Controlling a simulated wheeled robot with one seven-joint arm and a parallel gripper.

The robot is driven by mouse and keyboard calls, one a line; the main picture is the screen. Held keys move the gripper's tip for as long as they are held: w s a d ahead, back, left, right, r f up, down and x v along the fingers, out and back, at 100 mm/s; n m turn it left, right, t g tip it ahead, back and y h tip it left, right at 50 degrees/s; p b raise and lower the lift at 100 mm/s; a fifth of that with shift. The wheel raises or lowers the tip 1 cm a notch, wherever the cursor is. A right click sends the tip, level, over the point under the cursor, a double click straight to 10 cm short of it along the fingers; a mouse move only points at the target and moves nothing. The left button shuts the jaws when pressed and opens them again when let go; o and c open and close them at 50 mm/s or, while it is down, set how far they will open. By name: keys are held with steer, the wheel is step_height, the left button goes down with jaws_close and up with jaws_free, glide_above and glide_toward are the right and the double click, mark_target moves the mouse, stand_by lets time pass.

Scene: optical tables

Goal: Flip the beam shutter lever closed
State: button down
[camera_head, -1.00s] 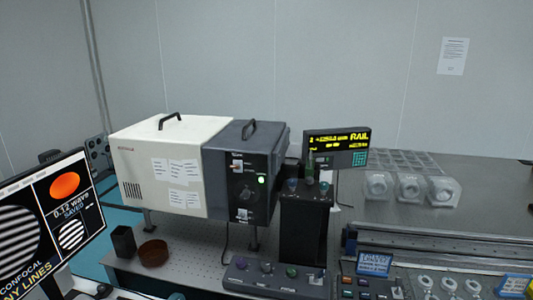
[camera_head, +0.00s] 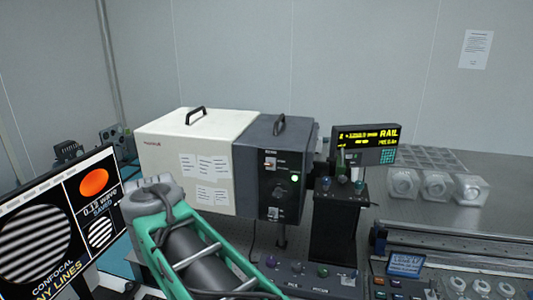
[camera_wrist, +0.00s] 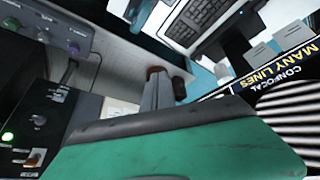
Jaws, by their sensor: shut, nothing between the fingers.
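The dark control panel (camera_head: 283,190) is on the right part of the cream and grey box. In the wrist view the panel (camera_wrist: 22,105) is at the left, with the orange-lit upper switch (camera_wrist: 35,158) near the bottom edge. My gripper (camera_wrist: 155,85) shows as grey fingers beyond its green body, shut and empty, apart from the panel. It is not clearly visible in the head view.
My teal arm crosses the lower left of the head view, before the box. A monitor (camera_head: 50,225) stands at left. A black pedestal (camera_head: 336,220) with small knobs and a display (camera_head: 366,145) stand right of the box. A knob console (camera_head: 305,275) lies in front.

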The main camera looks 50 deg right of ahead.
steer(key=s+d+r+m+h, duration=0.1)
steer(key=d+r+m+h, duration=0.1)
steer(key=d+r, duration=0.5)
steer(key=s+d+r+m+h+p, duration=0.1)
steer(key=d+r+m, duration=0.3)
steer(key=d+r, duration=0.4)
steer(key=s+d+r+m+g+h, duration=0.1)
steer(key=s+d+r+m+h, duration=0.1)
steer(key=d+r, duration=0.6)
steer(key=d+m, duration=0.1)
steer(key=d, duration=0.4)
steer(key=shift+d+m+h, duration=0.3)
steer(key=shift+d, duration=0.1)
glide_above(268, 165)
steer(key=d, duration=0.2)
steer(key=f, duration=0.7)
steer(key=shift+w+a, duration=0.15)
steer(key=shift+w, duration=0.25)
steer(key=a+f, duration=0.2)
steer(key=shift+s+f, duration=0.4)
steer(key=shift+f, duration=0.3)
steer(key=shift+w, duration=0.1)
